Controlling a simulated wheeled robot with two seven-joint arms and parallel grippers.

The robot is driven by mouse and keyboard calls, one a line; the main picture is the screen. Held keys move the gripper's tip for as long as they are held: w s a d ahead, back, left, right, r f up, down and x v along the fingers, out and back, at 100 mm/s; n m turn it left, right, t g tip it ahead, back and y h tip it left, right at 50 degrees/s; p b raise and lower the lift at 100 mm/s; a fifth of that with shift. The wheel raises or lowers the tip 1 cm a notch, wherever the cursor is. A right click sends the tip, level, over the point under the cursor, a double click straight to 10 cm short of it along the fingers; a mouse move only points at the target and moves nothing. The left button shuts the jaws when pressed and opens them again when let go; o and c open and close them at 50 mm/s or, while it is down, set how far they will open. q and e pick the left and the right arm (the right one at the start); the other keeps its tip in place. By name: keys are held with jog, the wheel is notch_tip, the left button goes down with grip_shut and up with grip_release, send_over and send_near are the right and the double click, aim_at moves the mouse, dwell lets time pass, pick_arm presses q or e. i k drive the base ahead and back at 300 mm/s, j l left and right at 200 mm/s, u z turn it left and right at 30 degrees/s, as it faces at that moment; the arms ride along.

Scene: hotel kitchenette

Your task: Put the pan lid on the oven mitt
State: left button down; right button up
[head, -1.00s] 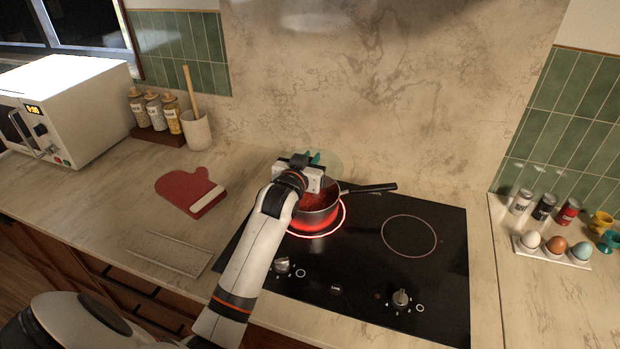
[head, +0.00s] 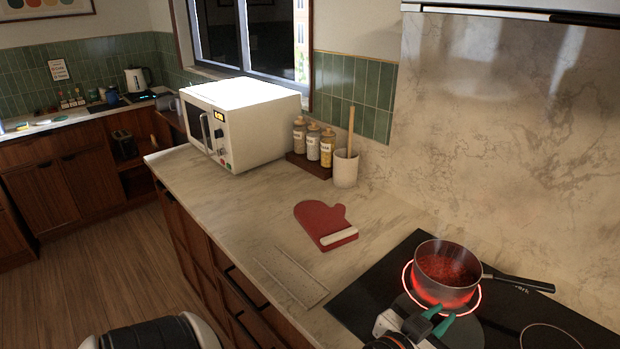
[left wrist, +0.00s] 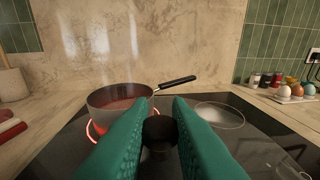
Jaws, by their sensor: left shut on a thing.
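The red oven mitt (head: 322,220) with a pale cuff lies flat on the counter, left of the stove; its edge shows at the left of the left wrist view (left wrist: 10,128). My left gripper (head: 439,318) is in front of the saucepan, at the near part of the hob. Its green fingers are shut on the dark knob of the pan lid (left wrist: 160,131). The lid's clear glass is hard to make out. The saucepan (head: 446,272) is uncovered, with red sauce in it, on a glowing burner. My right gripper is not in view.
The pan's black handle (head: 520,284) points right. A pale flat board (head: 290,277) lies at the counter's front edge. A utensil crock (head: 345,170), spice jars (head: 313,146) and microwave (head: 240,122) stand behind the mitt. Counter around the mitt is clear.

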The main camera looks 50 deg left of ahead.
aim_at(326, 218)
jog(key=i+j+u, duration=0.1)
jog(key=j+u, duration=0.2)
jog(key=i+j+u, duration=0.15)
jog(key=j+u, duration=0.15)
jog(key=i+j+u, duration=0.15)
jog(key=j+u, duration=0.2)
jog(key=i+j, duration=0.15)
